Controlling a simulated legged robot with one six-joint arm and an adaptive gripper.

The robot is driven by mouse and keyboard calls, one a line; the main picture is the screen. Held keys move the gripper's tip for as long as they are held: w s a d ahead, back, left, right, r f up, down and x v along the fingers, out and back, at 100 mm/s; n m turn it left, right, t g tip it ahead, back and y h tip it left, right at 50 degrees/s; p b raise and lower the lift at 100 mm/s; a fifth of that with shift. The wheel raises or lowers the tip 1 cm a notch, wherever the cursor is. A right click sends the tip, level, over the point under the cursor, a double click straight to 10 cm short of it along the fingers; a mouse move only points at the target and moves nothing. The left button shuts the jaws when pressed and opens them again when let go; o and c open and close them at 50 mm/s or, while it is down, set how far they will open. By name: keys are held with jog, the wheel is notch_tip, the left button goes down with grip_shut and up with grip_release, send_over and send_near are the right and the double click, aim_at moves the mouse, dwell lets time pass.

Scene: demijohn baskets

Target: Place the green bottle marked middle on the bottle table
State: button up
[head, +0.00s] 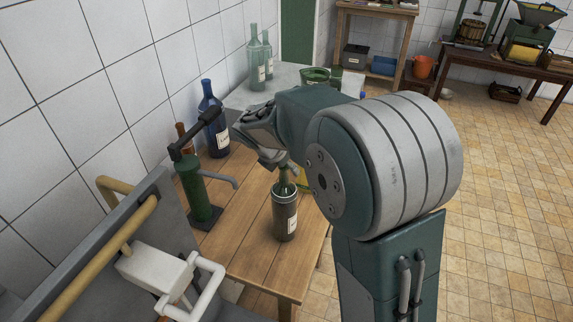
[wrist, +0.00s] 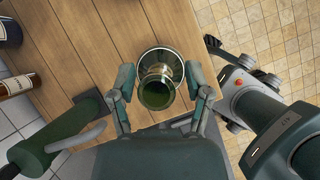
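A dark green bottle (head: 285,215) with a pale label stands upright near the front right edge of a wooden table (head: 262,262). The writing on the label is too small to read. In the wrist view I look down on the bottle's mouth and neck (wrist: 157,88). My gripper (wrist: 158,75) is open, with one finger on each side of the neck and gaps between. I cannot tell which table is the bottle table.
A green hand pump (head: 194,190) stands left of the bottle. A blue bottle (head: 215,130) and a brown bottle (head: 186,137) stand near the wall. Behind, a grey surface (head: 237,98) holds pale green bottles (head: 255,65) and a green bowl (head: 315,75). Tiled floor lies right.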

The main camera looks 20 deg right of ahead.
dwell(0.3)
jog(key=v, duration=1.1)
jog(key=s+d+m+t+y, duration=0.1)
jog(key=s+d+m+y, duration=0.1)
jog(key=s+m, duration=1)
jog(key=s+d+m+t+y, duration=0.1)
jog(key=s+d+m+y, duration=0.1)
jog(key=s+m, duration=1)
jog(key=shift+s+y, duration=0.3)
jog(key=shift+y, duration=0.2)
